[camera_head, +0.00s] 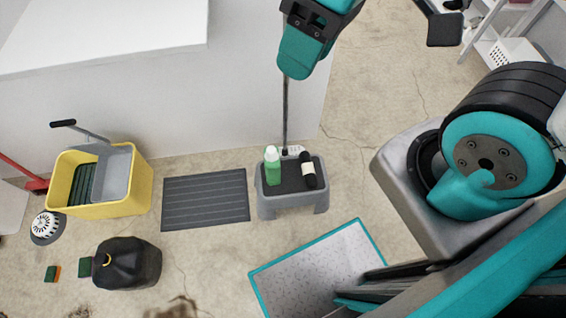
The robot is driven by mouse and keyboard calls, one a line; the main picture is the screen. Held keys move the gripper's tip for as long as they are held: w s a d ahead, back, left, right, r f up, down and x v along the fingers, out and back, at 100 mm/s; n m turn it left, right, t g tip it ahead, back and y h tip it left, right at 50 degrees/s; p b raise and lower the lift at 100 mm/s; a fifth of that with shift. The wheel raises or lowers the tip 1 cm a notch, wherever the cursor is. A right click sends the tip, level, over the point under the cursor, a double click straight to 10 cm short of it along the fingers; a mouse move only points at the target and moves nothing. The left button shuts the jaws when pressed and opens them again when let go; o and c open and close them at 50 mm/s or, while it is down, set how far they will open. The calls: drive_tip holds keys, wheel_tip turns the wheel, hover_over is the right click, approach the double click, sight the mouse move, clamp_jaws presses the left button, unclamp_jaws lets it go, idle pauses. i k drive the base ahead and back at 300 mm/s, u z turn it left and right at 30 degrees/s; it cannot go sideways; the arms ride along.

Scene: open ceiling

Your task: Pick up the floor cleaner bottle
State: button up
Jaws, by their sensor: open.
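A green bottle (273,170) with a pale green top stands on the dark top of a small grey stool (281,206). It looks like the floor cleaner bottle, but no label can be read. A black bottle (309,183) with a white band is beside it on the right. Teal and grey parts of my own arm fill the right side, well apart from the stool.
A thin dark pole (285,115) rises behind the stool. A ribbed dark mat (206,199), a yellow mop bucket (100,206) and a black jug (129,264) are on the left. A teal-edged panel (315,265) lies in front. Concrete floor shows between them.

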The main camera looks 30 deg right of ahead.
sight(271, 153)
drive_tip(key=u, duration=2.1)
drive_tip(key=i, duration=0.7)
drive_tip(key=z, duration=2.15)
